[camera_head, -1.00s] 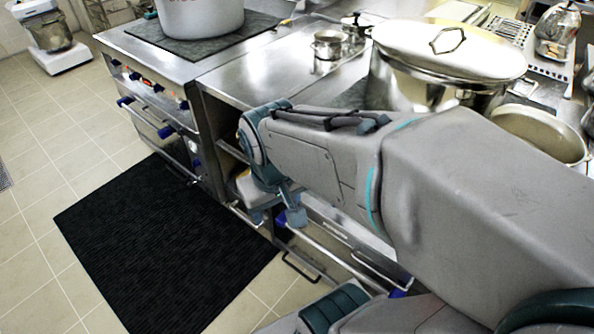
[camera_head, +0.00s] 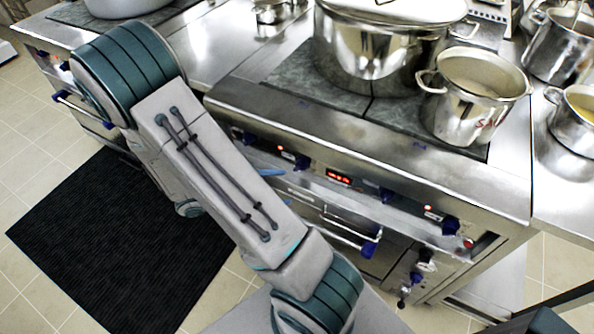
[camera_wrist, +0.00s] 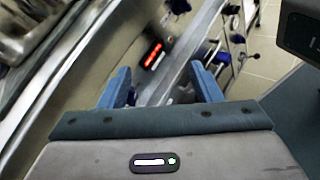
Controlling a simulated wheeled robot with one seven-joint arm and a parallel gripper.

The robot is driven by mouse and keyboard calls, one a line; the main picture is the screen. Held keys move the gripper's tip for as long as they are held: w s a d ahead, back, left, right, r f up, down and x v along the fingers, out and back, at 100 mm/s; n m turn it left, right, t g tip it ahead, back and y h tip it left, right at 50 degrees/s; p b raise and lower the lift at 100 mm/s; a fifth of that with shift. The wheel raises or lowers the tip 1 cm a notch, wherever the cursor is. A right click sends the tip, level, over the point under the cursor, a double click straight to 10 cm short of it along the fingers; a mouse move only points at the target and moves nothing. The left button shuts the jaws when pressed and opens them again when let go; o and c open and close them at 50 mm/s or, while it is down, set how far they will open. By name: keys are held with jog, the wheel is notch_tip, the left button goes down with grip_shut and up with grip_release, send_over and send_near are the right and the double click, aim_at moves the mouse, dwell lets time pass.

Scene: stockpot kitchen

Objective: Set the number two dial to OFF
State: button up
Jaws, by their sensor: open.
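Blue dials sit along the front panel of the near stove (camera_head: 340,135) in the head view. One dial (camera_head: 302,162) is left of the red display (camera_head: 338,178); another dial (camera_head: 387,195) is right of it, and a further dial (camera_head: 450,226) is near the right end. Their numbers and markings are too small to read. In the wrist view my gripper (camera_wrist: 162,88) is open and empty, its two blue fingers apart in front of the panel, with the red display (camera_wrist: 152,55) beyond the gap. In the head view my arm hides most of the gripper.
A large lidded stockpot (camera_head: 370,55) and a smaller open pot (camera_head: 470,95) stand on the stove top. An oven handle bar (camera_head: 345,235) runs below the panel. A black floor mat (camera_head: 110,245) lies to the left. More pots stand at the right.

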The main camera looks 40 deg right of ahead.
notch_tip(320, 180, down, 8)
jog(key=w+d+r+n+t+h, duration=0.1)
jog(key=w+d+n+t+h, duration=0.15)
jog(key=n+t+h, duration=0.35)
jog(key=n+t+y, duration=0.3)
jog(key=n+t, duration=0.2)
jog(key=n, duration=0.2)
send_near(297, 171)
jog(key=x, duration=1)
jog(key=shift+d+p, duration=0.1)
jog(key=shift+p, duration=0.2)
jog(key=c, duration=1)
